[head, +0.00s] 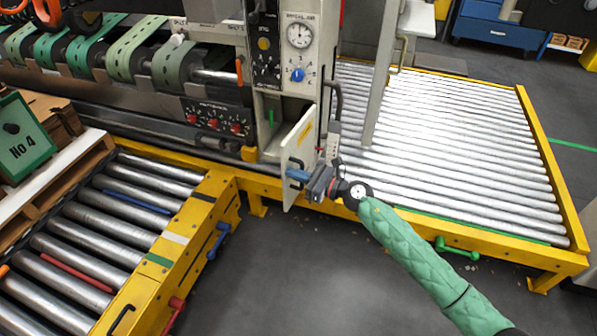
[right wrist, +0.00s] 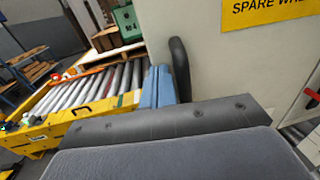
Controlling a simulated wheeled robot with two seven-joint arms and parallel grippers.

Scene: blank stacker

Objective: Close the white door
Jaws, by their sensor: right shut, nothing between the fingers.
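The white door (head: 300,148) stands open, swung out from the cabinet under the gauge panel of the machine. It carries a yellow label. In the right wrist view the door (right wrist: 235,65) fills the upper right as a pale panel, with the yellow label (right wrist: 275,12) at the top. A black handle (right wrist: 180,65) shows on it at the left. My right gripper (head: 297,175) is at the lower part of the door. Its blue fingers (right wrist: 158,87) are shut and empty, close beside the black handle; I cannot tell whether they touch it. My left gripper is not in view.
The open cabinet (head: 270,125) is left of the door, below the dial panel (head: 299,35). A yellow-framed roller conveyor (head: 460,150) lies behind on the right, another (head: 100,230) at the left front. The grey floor (head: 300,270) in front is mostly clear.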

